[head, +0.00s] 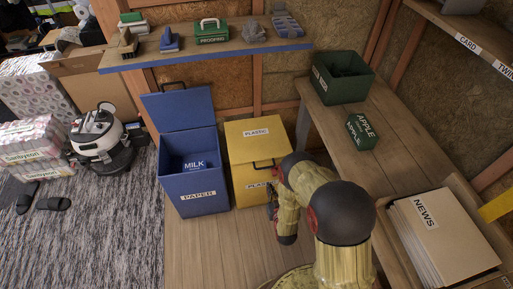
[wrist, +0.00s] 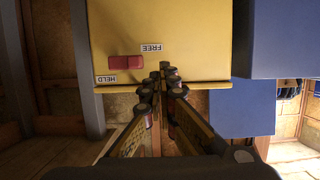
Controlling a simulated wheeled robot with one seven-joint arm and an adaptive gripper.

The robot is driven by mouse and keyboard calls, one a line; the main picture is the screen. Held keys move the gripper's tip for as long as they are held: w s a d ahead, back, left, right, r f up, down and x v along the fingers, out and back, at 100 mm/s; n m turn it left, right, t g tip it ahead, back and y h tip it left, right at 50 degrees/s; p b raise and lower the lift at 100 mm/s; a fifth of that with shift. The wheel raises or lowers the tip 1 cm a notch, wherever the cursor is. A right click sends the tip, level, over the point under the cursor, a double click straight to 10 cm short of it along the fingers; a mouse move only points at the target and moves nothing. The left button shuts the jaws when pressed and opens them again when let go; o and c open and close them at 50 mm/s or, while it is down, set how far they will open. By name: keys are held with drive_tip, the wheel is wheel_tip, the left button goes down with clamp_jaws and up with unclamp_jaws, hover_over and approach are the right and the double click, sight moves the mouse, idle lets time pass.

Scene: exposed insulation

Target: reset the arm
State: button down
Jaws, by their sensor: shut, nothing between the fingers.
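My arm (head: 335,215) rises at the lower middle of the head view and bends down over the wooden floor. My gripper (wrist: 164,75) shows in the wrist view with its fingertips together and nothing between them. In the head view the gripper (head: 272,203) is mostly hidden behind the arm links, in front of the yellow PLASTIC bin (head: 245,140). A yellow surface (wrist: 200,30) with a red piece and upside-down FREE and HELD labels is beyond the fingertips in the wrist view. I cannot tell whether they touch it.
An open blue PAPER bin (head: 190,195) with a MILK carton inside stands left of the yellow bin. A wooden table (head: 390,165) at right holds a green bin (head: 340,75), an APPLE box (head: 361,131) and NEWS papers (head: 440,235). A blue-edged shelf (head: 205,58) is above.

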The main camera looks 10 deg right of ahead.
drive_tip(key=s+f+g, duration=1)
drive_tip(key=s, duration=0.3)
drive_tip(key=s+r+p, duration=0.1)
drive_tip(key=s+r, duration=0.4)
drive_tip(key=r, duration=1.8)
drive_tip(key=s+r+p, duration=0.1)
drive_tip(key=s+r, duration=0.5)
drive_tip(key=r, duration=1.7)
drive_tip(key=s+r+t+p, duration=0.1)
drive_tip(key=s+r, duration=0.5)
drive_tip(key=r, duration=1.7)
drive_tip(key=shift+a+r, duration=0.15)
drive_tip(key=shift+a, duration=0.1)
